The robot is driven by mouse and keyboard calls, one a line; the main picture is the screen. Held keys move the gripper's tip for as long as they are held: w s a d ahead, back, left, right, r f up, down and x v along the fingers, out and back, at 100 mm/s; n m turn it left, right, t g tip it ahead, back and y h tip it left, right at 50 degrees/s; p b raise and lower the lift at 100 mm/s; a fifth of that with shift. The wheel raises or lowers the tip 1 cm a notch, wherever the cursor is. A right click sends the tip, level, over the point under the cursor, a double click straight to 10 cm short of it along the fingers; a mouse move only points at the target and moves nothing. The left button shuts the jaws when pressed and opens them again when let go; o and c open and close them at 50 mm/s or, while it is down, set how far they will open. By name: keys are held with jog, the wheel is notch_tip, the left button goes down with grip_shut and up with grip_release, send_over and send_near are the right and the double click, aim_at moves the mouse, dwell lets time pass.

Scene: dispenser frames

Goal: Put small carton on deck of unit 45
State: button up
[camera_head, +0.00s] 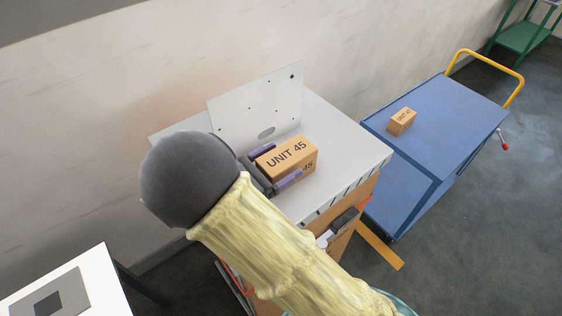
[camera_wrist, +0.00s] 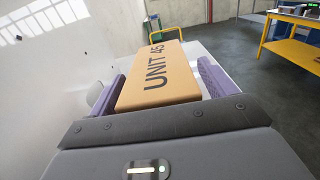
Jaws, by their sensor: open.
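An orange-brown carton (camera_head: 292,153) marked UNIT 45 rests on the white top deck (camera_head: 345,148) of a cabinet, in front of an upright white plate. My gripper (camera_head: 277,166) is open, with one purple-padded finger on each side of this carton. In the wrist view the carton (camera_wrist: 158,77) lies between the two pads, with a gap visible at least on the right. A smaller brown carton (camera_head: 402,121) with a small, hard-to-read label sits on a blue cart (camera_head: 450,112).
The upright plate (camera_head: 262,103) stands close behind the carton. The blue cart has a yellow handle (camera_head: 487,54) and much bare top. A white table (camera_head: 103,279) is at the lower left, and a yellow bench (camera_wrist: 288,48) shows at right in the wrist view.

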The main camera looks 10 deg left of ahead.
jog(key=b+v, duration=0.4)
jog(key=v, duration=0.6)
jog(key=shift+s+a+f, duration=0.15)
jog(key=shift+a, duration=0.1)
jog(key=shift+s+a, duration=0.2)
jog(key=shift+s, duration=0.1)
jog(key=shift+w, duration=0.1)
